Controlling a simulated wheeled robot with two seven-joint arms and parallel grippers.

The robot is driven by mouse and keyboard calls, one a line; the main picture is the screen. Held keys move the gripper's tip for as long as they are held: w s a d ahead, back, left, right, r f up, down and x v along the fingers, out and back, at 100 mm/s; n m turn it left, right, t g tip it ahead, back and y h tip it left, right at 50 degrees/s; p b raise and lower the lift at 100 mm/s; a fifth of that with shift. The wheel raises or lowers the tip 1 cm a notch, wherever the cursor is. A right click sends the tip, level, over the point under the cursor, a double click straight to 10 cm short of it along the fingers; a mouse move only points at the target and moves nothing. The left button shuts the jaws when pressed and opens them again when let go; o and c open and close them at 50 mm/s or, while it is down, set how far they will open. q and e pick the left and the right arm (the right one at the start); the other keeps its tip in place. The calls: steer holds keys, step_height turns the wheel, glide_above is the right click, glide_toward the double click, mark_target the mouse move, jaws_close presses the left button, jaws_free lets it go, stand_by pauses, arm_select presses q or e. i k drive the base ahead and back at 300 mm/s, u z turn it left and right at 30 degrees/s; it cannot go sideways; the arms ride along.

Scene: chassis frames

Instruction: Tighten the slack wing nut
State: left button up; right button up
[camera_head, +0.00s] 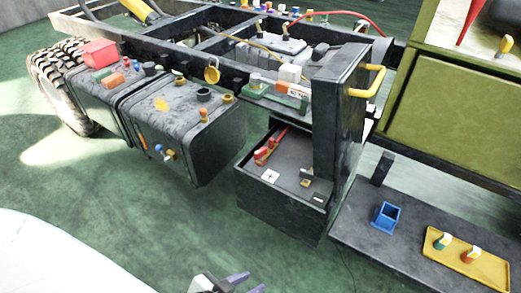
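I cannot tell for certain which part is the slack wing nut. A small brass-coloured fitting (306,179) sits on the open dark battery box (280,207), beside the upright black panel, and is too small to read. A yellow ring-shaped piece (212,71) stands on the frame rail above the tanks. My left gripper (248,283) is at the bottom edge, cut off by the picture. Its two purple-grey fingers are apart with nothing seen between them. It is well below and in front of the box. My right gripper is not in view.
A red tool (268,148) lies in the box near a white plus-marked label (270,176). Dark tanks (185,135) stand to the left. Green floor (150,220) in front is clear.

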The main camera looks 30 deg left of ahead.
mark_target(259, 155)
steer(key=u, duration=0.45)
steer(key=k, duration=0.55)
steer(key=u, duration=1.25)
steer(key=i, duration=0.85)
steer(key=z, duration=0.2)
